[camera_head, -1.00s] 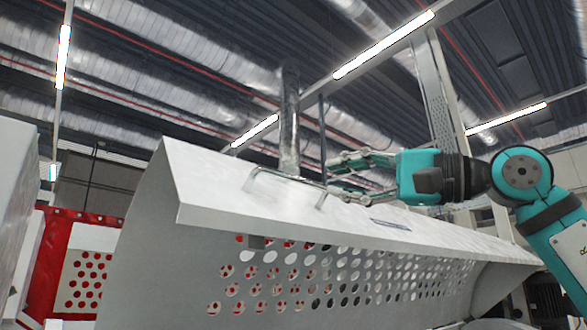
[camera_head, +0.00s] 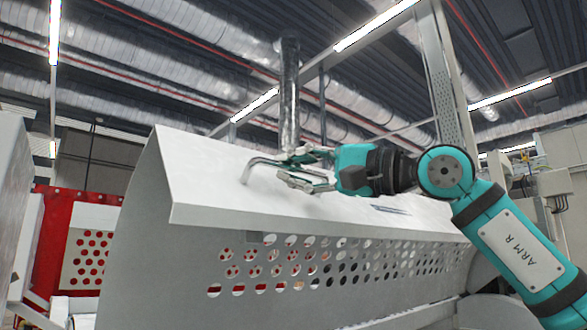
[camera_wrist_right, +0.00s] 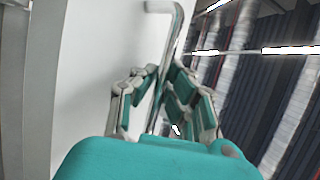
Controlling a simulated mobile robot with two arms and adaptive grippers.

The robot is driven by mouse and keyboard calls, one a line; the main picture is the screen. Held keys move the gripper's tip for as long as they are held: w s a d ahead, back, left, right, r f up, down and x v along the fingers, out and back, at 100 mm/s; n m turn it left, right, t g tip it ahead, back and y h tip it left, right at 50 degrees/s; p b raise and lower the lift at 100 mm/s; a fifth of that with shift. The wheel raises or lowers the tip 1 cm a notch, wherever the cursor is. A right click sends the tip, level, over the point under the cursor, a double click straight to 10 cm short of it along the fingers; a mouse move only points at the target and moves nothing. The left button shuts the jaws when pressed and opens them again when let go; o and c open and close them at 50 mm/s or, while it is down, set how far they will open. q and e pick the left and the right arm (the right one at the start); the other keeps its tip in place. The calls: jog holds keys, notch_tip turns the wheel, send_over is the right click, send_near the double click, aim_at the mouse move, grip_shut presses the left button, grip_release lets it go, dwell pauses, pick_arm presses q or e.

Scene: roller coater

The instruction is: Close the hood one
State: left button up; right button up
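The hood (camera_head: 220,195) is a large white sloped cover with a perforated lower face, raised across the middle of the head view. A bent metal bar handle (camera_head: 258,161) stands on its upper face. It also shows in the right wrist view (camera_wrist_right: 177,30), beside the hood's white surface (camera_wrist_right: 95,75). My right gripper (camera_head: 291,168) is at the handle, with its fingers apart. In the wrist view the fingers (camera_wrist_right: 164,74) lie on either side of the bar, with no clear grip on it. The handle's far end is hidden by the gripper. My left gripper is not in view.
A red panel with a perforated plate (camera_head: 92,250) stands behind the hood at left. A pale upright panel (camera_head: 12,190) fills the left edge. Ducts, a vertical pipe (camera_head: 289,95) and lights are overhead. Grey cabinets (camera_head: 560,185) stand at right.

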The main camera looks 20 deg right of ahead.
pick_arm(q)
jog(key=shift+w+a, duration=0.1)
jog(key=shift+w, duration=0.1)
pick_arm(e)
jog(key=shift+f, duration=0.1)
grip_shut()
